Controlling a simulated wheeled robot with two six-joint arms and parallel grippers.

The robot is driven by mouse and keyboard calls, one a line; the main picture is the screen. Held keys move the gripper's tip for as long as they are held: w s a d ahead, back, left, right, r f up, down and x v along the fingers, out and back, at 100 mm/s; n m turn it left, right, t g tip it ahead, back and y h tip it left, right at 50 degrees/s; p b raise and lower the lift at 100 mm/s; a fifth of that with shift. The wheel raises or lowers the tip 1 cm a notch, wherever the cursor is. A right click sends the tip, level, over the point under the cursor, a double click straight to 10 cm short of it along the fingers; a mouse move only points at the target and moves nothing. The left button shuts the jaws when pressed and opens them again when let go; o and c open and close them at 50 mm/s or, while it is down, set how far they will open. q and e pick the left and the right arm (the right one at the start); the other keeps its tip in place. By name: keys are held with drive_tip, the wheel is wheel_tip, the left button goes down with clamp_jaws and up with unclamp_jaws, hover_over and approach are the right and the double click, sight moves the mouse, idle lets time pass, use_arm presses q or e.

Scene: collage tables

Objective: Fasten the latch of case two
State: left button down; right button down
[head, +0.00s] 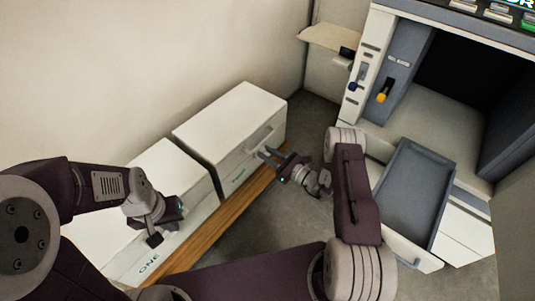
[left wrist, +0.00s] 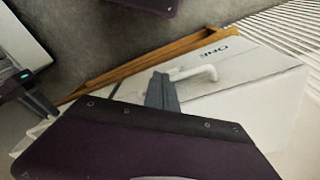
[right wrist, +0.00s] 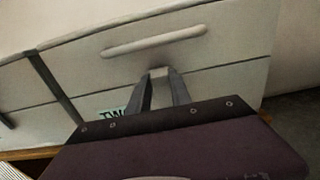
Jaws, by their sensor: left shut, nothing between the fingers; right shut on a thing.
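Case two (head: 232,118) is a white box with a green label on its front, standing to the right of case one (head: 150,172). In the right wrist view, case two's front (right wrist: 225,85) has a long bar handle (right wrist: 153,40), a seam below it and a partly hidden TWO label (right wrist: 110,113). My right gripper (head: 262,152) is at this front. Its fingertips are shut on a small pale latch (right wrist: 159,71) below the handle. Whether the latch is fastened I cannot tell. My left gripper (head: 154,236) is shut and empty in front of case one; its fingers also show in the left wrist view (left wrist: 160,90).
Both cases stand on a wooden-edged shelf (head: 215,229) along the wall. A grey tray or drawer (head: 413,195) juts out at the right below an open cabinet with an orange-handled switch (head: 384,91). Bare floor lies between shelf and cabinet.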

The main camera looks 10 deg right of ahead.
drive_tip(key=p, duration=0.1)
drive_tip(key=r+p, duration=0.1)
drive_tip(key=shift+w+a+r+g+h+p, duration=0.2)
drive_tip(key=shift+g+h+p, duration=0.1)
drive_tip(key=shift+h+p, duration=0.1)
drive_tip(key=shift+w+f, duration=0.1)
drive_tip(key=shift+f, duration=0.3)
drive_tip(key=c, duration=1.2)
unclamp_jaws()
drive_tip(key=shift+a+g, duration=0.1)
drive_tip(key=shift+g, duration=0.2)
drive_tip(key=shift+o, duration=0.2)
drive_tip(key=p+v, duration=0.3)
drive_tip(key=v, duration=0.6)
